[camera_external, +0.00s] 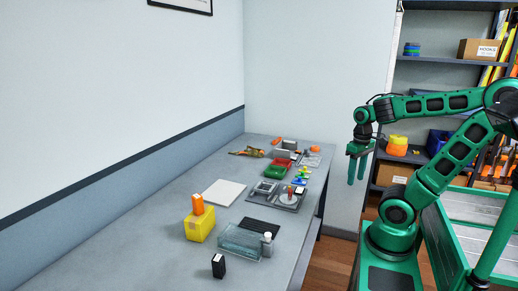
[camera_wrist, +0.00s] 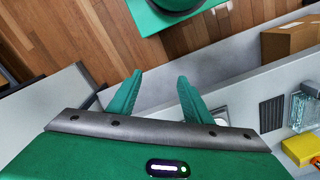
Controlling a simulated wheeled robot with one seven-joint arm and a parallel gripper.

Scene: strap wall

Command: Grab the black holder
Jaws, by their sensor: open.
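A small black upright block with a white patch on top (camera_external: 218,266) stands near the front of the grey table; it looks like the black holder. I do not make it out in the wrist view. My gripper (camera_external: 356,180) hangs fingers down beyond the table's right edge, well above the floor and far from the black block. In the wrist view my gripper (camera_wrist: 157,76) has its two green fingers apart with nothing between them.
Near the block stand a clear tray (camera_external: 240,243), a white-capped bottle (camera_external: 267,245) and a yellow box (camera_external: 199,226) with an orange item. A dark ribbed mat (camera_external: 260,227) lies behind the tray. A wall bounds the left. Bins and trays crowd the table's far end.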

